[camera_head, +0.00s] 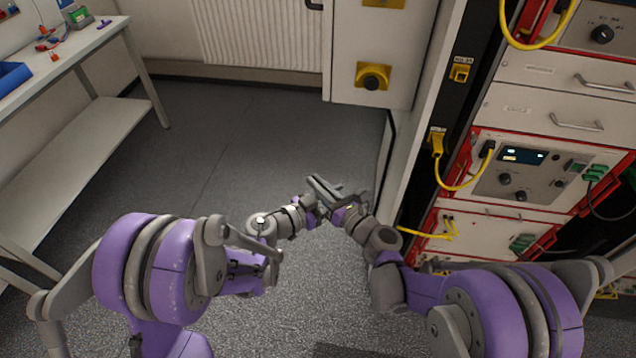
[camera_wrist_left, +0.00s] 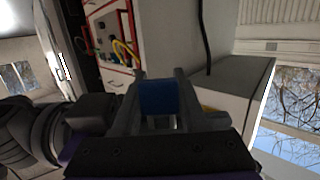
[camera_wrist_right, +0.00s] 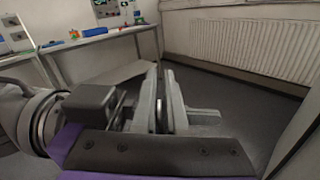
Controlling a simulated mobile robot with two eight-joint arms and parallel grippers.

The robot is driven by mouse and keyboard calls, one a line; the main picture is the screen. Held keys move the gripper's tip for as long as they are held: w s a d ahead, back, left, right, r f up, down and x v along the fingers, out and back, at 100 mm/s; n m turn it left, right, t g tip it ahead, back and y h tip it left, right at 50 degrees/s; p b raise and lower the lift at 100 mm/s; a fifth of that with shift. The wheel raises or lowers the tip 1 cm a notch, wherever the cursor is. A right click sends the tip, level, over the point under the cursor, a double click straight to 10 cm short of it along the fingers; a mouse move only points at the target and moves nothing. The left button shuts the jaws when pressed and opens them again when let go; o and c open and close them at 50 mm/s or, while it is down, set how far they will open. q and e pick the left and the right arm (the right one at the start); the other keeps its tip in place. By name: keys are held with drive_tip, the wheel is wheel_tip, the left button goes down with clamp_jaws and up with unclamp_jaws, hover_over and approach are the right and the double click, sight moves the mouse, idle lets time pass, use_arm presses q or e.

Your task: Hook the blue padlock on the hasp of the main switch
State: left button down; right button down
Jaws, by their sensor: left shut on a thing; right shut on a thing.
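The blue padlock (camera_wrist_left: 158,97) sits between the fingers of my left gripper (camera_wrist_left: 158,100) in the left wrist view, with a bit of metal below its body. In the head view my left gripper (camera_head: 312,205) and my right gripper (camera_head: 332,192) meet in front of me, and their fingers hide the padlock. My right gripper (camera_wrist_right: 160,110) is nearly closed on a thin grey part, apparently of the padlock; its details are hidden. The main switch (camera_head: 372,76), a black knob on a yellow plate, is on the light cabinet beyond the grippers. I cannot make out its hasp.
A rack (camera_head: 540,150) with yellow cables and handles stands at the right, close to my right arm. A workbench (camera_head: 75,50) with small items and a blue bin (camera_head: 12,76) is at the left. A radiator (camera_head: 255,35) is at the back. The floor between is clear.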

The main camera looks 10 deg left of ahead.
use_arm(q)
drive_tip(key=shift+w, duration=0.1)
idle(0.3)
drive_tip(key=shift+c, duration=1.8)
unclamp_jaws()
